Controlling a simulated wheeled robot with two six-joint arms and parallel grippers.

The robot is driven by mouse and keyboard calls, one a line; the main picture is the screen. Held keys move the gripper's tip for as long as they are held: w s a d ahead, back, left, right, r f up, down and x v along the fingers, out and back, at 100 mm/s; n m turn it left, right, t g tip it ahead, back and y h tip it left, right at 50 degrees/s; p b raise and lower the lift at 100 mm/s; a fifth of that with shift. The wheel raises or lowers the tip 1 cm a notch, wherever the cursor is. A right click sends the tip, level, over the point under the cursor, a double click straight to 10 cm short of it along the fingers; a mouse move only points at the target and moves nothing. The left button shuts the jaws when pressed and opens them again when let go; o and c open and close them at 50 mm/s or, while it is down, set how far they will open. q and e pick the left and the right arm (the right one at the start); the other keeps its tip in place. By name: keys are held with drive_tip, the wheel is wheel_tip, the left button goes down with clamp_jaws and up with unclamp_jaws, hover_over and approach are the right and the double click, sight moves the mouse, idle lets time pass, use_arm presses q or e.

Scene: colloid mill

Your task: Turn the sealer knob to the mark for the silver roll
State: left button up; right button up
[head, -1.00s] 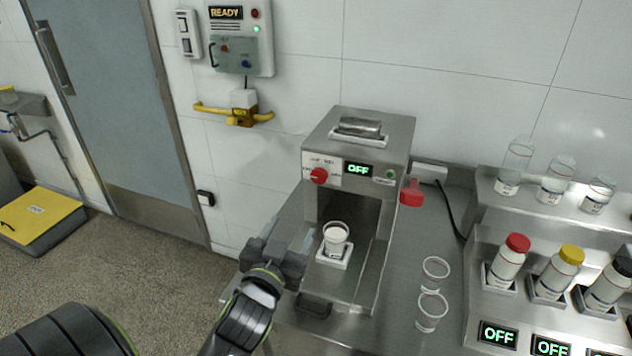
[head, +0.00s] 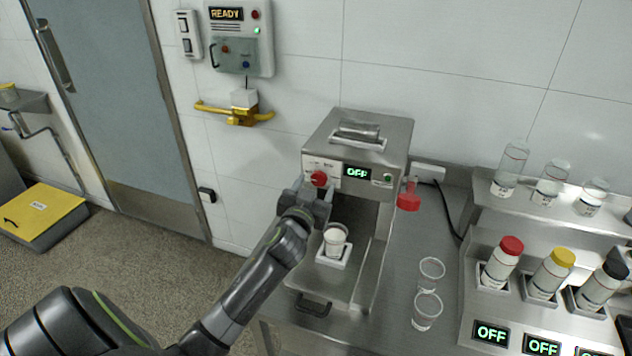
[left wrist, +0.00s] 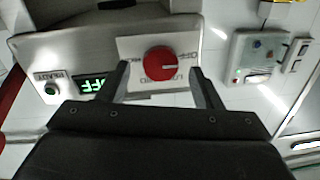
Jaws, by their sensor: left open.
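The sealer (head: 395,140) is a steel box on the counter with a lit OFF display. Its red knob (head: 319,179) is on a white label at the front upper left. My left gripper (head: 312,187) is open in front of the knob. In the wrist view its two fingers stand on either side of the knob, apart from it. A silver roll (head: 358,130) lies on top of the sealer. My right gripper is out of view.
A white cup (head: 335,240) stands in the sealer's bay, below my left gripper. A green button (head: 388,178) is right of the display. Capped bottles (head: 503,263) stand on a steel rack.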

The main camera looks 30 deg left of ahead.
use_arm(q)
drive_tip(key=shift+w+a, duration=0.2)
drive_tip(key=shift+w, duration=0.4)
drive_tip(key=shift+c, duration=0.2)
drive_tip(key=c, duration=0.9)
drive_tip(key=shift+c, duration=0.2)
